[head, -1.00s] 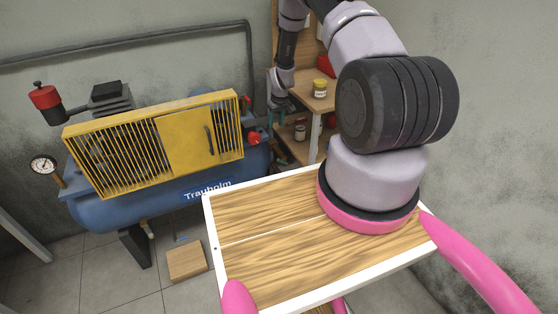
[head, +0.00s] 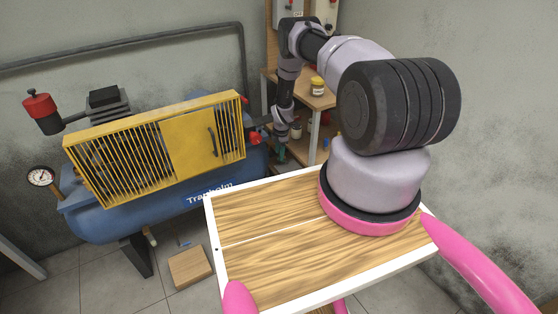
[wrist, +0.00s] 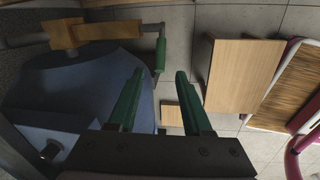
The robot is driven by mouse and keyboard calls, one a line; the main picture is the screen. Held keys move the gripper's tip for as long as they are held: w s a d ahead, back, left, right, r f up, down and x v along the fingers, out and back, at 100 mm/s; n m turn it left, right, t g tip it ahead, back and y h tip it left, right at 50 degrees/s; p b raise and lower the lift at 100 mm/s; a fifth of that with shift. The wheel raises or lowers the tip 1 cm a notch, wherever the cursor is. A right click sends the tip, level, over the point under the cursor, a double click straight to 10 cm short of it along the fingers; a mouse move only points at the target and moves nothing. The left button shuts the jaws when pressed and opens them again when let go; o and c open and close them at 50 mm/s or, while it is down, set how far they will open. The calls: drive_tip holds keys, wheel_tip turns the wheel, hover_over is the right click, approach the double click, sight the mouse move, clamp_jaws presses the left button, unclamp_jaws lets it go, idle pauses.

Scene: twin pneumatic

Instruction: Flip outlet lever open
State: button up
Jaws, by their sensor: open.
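The blue compressor tank (head: 150,215) with a yellow guard (head: 190,135) stands at the left in the head view. In the wrist view the rounded tank end (wrist: 75,95) fills the left side. A brass pipe (wrist: 105,30) runs right from it to a small fitting with a green handle (wrist: 160,55), which looks like the outlet lever. My gripper (wrist: 160,75) is open and empty, its two green fingers apart. The handle shows just beyond the gap between the fingertips; contact cannot be told. In the head view my gripper (head: 281,155) is beside the tank's right end, and the lever is not clearly visible.
A wooden shelf unit (head: 318,98) with jars stands behind my arm, close to the gripper. A wooden block (head: 188,268) lies on the floor before the tank. Red parts (head: 254,136) stick out at the compressor's right end. Floor tiles are partly clear.

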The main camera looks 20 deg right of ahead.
drive_tip(key=shift+w+f, duration=0.2)
drive_tip(key=shift+f, duration=1.15)
drive_tip(key=shift+w+f, duration=0.2)
drive_tip(key=shift+f, duration=1.1)
clamp_jaws()
